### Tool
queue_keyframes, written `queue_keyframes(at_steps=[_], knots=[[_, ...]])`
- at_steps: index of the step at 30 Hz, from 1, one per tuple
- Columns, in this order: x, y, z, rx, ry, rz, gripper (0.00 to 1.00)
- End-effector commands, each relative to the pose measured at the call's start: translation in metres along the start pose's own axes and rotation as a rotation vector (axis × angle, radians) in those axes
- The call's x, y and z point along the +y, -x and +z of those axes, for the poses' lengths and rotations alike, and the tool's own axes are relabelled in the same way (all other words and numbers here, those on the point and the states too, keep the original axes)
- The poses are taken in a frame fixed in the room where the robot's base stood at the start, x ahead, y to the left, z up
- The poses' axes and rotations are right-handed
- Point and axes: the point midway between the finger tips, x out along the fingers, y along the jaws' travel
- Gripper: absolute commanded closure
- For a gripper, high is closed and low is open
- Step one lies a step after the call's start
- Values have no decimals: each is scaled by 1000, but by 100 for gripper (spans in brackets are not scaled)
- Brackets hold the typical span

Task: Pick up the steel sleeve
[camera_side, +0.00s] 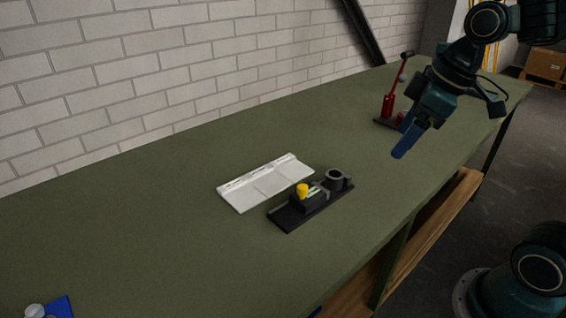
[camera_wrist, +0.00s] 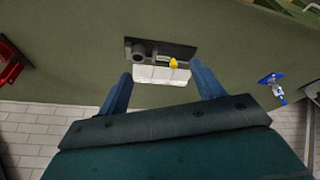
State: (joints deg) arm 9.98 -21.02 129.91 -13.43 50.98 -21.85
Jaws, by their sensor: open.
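My gripper (camera_side: 398,154) is open and empty, held above the bench right of the black fixture in the side view. In the wrist view its two blue fingers (camera_wrist: 160,68) are spread wide. A dark grey hollow cylinder (camera_side: 335,178) stands at the right end of a black base plate (camera_side: 284,219); it also shows in the wrist view (camera_wrist: 139,54). A silvery round part (camera_side: 35,311) sits by a blue block (camera_side: 60,305) at the bottom left; it also shows in the wrist view (camera_wrist: 279,91). I cannot tell for sure which is the steel sleeve.
A yellow knob (camera_side: 302,189) rises from the black fixture. A white tray (camera_side: 240,203) lies beside it, toward the brick wall (camera_side: 150,70). A red lever tool (camera_side: 389,105) stands at the back right, near my gripper. The green bench (camera_side: 130,230) is mostly clear.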

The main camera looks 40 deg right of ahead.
Motion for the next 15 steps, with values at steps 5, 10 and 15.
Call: queue_keyframes(at_steps=[5,10,15], knots=[[22,-18,-22,-22,123,-57,33],[44,-37,-39,-27,243,-116,33],[69,-60,-51,-18,360,-176,33]])
